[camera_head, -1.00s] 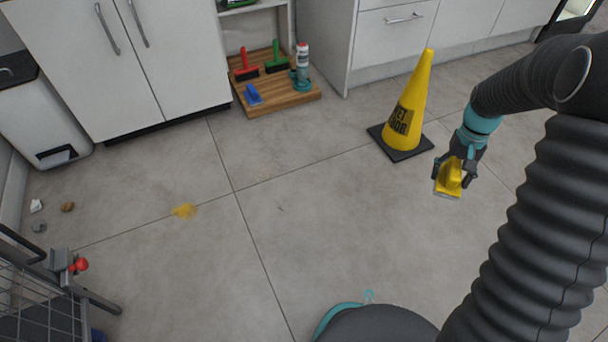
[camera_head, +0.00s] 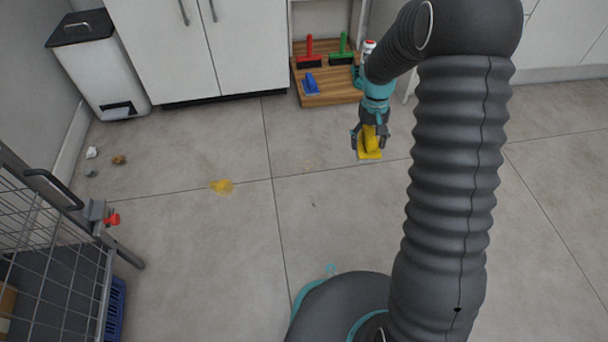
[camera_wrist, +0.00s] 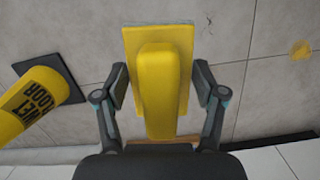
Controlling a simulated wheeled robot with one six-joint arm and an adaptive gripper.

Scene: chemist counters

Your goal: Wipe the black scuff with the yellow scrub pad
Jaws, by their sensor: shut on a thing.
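The yellow scrub pad (camera_head: 370,144) has a raised yellow grip on a flat base. My gripper (camera_head: 370,130) is shut on its grip and holds it above the floor, in front of the wooden board. In the wrist view the pad (camera_wrist: 160,85) sits between both fingers (camera_wrist: 162,92), with its flat base facing away from the camera. A tiny dark mark (camera_head: 314,204) lies on the floor tile left of and nearer than the gripper; it may be the black scuff. It is too small to make out well.
A yellow stain (camera_head: 222,187) lies left on the floor. Crumbs (camera_head: 118,160) lie further left, by a white bin (camera_head: 100,70). A wire cart (camera_head: 60,250) stands at the left edge. A wooden board (camera_head: 325,98) holds brushes. A wet floor cone (camera_wrist: 35,100) shows in the wrist view.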

